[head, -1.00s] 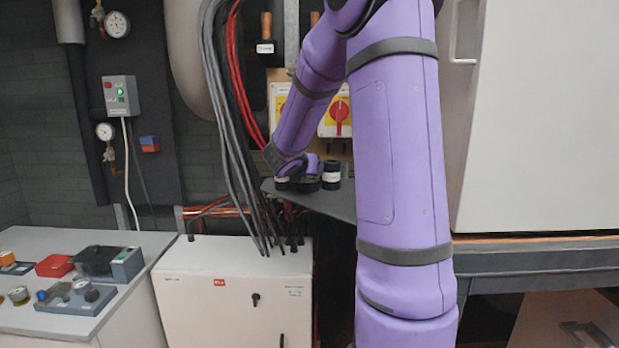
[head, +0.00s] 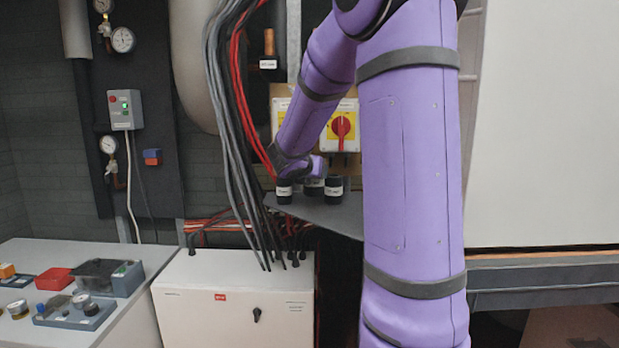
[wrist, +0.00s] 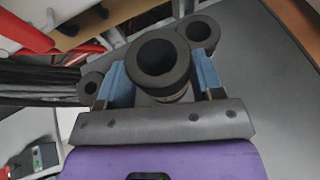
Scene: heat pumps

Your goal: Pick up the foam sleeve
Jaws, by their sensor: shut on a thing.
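Black foam sleeves with white labels stand at the edge of a dark grey shelf (head: 345,214). In the wrist view my gripper (wrist: 160,82) is shut on the middle foam sleeve (wrist: 158,85), with blue finger pads on both sides of it. Its round open top faces the camera. Another sleeve stands at the right (wrist: 211,39) and a smaller-looking one at the left (wrist: 81,88). In the head view the held sleeve (head: 313,188) shows between the left sleeve (head: 284,194) and the right sleeve (head: 333,190). My wrist partly hides it. I cannot tell whether it is clear of the shelf.
Grey and red cables (head: 228,110) hang close to the left of my wrist. Red-and-yellow switches (head: 341,127) are behind it. A white cabinet (head: 235,295) stands below. A bench (head: 60,325) with small parts is at the left. A large pale housing (head: 540,130) is at the right.

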